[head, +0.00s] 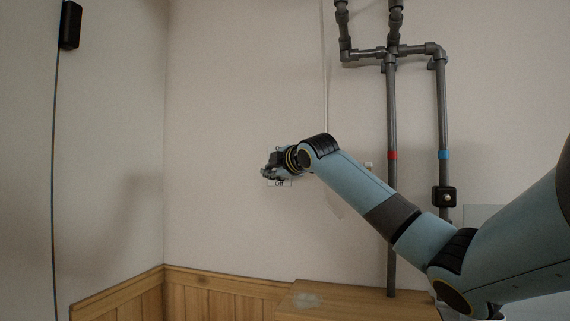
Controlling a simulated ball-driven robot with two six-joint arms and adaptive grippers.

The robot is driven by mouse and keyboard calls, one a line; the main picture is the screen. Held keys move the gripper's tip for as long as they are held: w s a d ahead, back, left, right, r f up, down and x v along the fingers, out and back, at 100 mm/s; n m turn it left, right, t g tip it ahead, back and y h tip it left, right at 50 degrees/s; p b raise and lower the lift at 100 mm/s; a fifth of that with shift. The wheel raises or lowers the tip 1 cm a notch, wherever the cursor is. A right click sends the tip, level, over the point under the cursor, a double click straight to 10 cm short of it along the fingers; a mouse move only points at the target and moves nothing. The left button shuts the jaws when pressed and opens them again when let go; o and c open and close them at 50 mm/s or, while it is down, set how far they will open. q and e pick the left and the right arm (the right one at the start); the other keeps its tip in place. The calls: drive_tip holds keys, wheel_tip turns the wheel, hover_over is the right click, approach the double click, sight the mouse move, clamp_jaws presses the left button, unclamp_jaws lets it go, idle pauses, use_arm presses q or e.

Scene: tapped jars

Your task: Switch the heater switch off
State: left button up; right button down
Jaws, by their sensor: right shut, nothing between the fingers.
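My right arm reaches in from the right, and my right gripper (268,172) is at the wall near the middle of the view. Its fingers are shut with nothing between them. A small wall plate, apparently the heater switch (285,183), shows at the gripper with the word "off" at its lower edge. The gripper and wrist cover most of it, so I cannot see its lever or which way it is set. I cannot tell whether the fingertips touch it. My left gripper is not in view.
Grey pipes with a red band (392,155) and a blue band (443,155) run down the wall at right. A black box (444,197) sits on the blue-banded pipe. A wooden ledge (350,296) lies below. The wall left of the gripper is clear.

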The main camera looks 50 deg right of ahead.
use_arm(q)
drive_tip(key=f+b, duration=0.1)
drive_tip(key=b, duration=0.1)
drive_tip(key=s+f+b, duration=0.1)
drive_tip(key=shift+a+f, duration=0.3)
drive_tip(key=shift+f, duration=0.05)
use_arm(e)
drive_tip(key=f+v, duration=0.1)
drive_tip(key=v, duration=0.9)
drive_tip(key=shift+a+f, duration=0.25)
drive_tip(key=shift+f, duration=0.1)
drive_tip(key=shift+s, duration=0.1)
